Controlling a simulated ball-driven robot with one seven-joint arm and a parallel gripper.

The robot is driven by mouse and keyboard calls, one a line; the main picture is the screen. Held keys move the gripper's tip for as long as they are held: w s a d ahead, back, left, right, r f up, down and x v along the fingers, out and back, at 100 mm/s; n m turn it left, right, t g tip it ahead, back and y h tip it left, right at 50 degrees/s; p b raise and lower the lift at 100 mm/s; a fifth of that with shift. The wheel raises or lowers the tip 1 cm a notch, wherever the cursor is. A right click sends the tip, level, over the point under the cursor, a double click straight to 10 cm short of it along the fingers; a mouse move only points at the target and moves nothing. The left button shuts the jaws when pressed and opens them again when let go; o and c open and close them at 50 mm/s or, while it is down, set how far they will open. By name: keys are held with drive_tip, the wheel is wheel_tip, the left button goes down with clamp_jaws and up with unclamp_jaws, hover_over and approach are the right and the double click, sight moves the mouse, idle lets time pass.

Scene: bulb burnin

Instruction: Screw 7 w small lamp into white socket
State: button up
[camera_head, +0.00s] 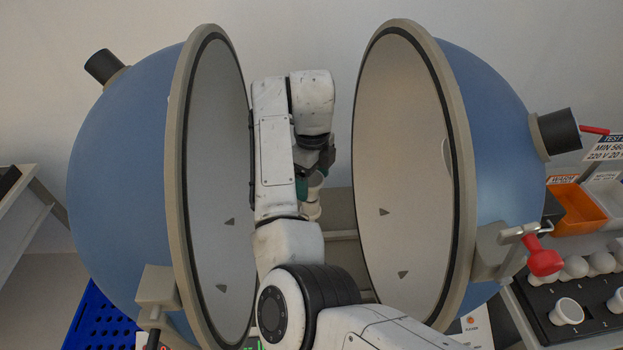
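My gripper (315,172) is between the two open halves of a large sphere, pointing down, mostly hidden behind my own white arm. Its dark body and teal parts show at the arm's right edge. A small off-white rounded piece (312,208) shows right below the gripper. I cannot tell whether it is the white socket, the small lamp or both together. The fingertips are too covered to show whether they are open or closed on anything. No lamp marked 7 W can be made out.
The blue left half (125,170) and blue right half (490,120) stand close on both sides of my arm. At right are an orange bin (577,212), a red-knobbed clamp (543,258) and a dark rack (590,325) with white bulbs and cups. A blue crate (98,322) is lower left.

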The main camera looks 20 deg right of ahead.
drive_tip(key=shift+o, duration=0.7)
drive_tip(key=shift+d, duration=0.1)
drive_tip(key=shift+a+r+n+p, duration=0.25)
drive_tip(key=shift+n+p, duration=0.45)
drive_tip(key=shift+p, duration=0.15)
drive_tip(key=n, duration=0.2)
drive_tip(key=shift+a+f+n, duration=0.1)
drive_tip(key=shift+f+n, duration=0.15)
drive_tip(key=shift+n, duration=0.05)
drive_tip(key=n, duration=0.7)
drive_tip(key=shift+a, duration=0.2)
drive_tip(key=n, duration=0.5)
drive_tip(key=shift+s+a, duration=0.1)
drive_tip(key=shift+a, duration=0.05)
drive_tip(key=n, duration=0.7)
drive_tip(key=shift+a, duration=0.25)
drive_tip(key=shift+c, duration=0.2)
